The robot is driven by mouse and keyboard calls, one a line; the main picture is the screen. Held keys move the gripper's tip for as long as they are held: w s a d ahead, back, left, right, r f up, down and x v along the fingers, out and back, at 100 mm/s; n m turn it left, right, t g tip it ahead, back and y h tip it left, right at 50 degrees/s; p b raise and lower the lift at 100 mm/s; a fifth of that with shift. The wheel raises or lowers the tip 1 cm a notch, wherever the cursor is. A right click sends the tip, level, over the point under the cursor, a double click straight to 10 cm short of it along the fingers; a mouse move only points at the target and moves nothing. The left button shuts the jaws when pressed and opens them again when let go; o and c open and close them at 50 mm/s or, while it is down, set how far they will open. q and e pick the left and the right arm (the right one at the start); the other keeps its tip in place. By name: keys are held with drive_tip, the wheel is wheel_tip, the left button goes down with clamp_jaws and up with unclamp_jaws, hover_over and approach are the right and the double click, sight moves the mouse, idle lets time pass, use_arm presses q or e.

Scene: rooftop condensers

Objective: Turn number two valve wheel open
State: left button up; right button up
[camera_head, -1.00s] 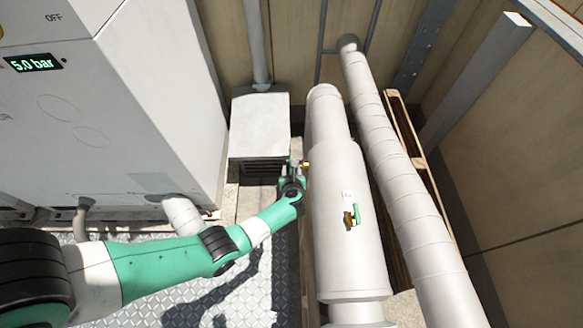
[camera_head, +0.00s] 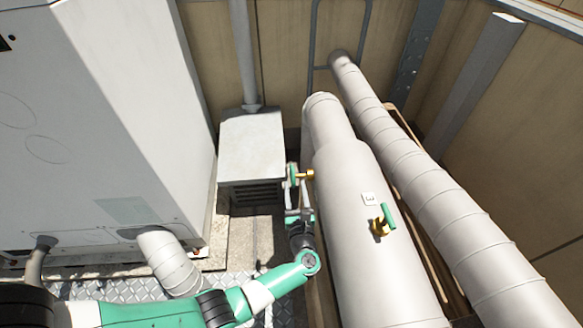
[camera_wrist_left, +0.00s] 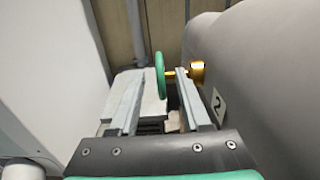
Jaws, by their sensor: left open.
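The number two valve wheel is a green handwheel (camera_head: 292,176) on a brass stem (camera_head: 306,174), on the left side of the thick white pipe. In the left wrist view, the wheel (camera_wrist_left: 160,75) is seen nearly edge-on, with a "2" label (camera_wrist_left: 218,106) on the pipe to its right. My left gripper (camera_head: 298,193) is open, its fingers pointing at the wheel. In the wrist view, the wheel appears between the two finger tips, closer to the right one. I cannot tell how deep it sits between them. My right gripper is out of view.
The thick white pipe (camera_head: 352,235) carries another green-handled valve (camera_head: 387,218) with its own label (camera_head: 369,198), right of my gripper. A large white cabinet (camera_head: 110,120) fills the left.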

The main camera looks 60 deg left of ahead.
sight(292, 165)
use_arm(q)
drive_tip(key=b+x, duration=0.3)
drive_tip(key=x, duration=0.7)
drive_tip(key=shift+f+b, duration=0.15)
drive_tip(key=shift+b, duration=0.25)
drive_tip(key=shift+w+a, duration=0.2)
drive_tip(key=shift+a, duration=0.15)
clamp_jaws()
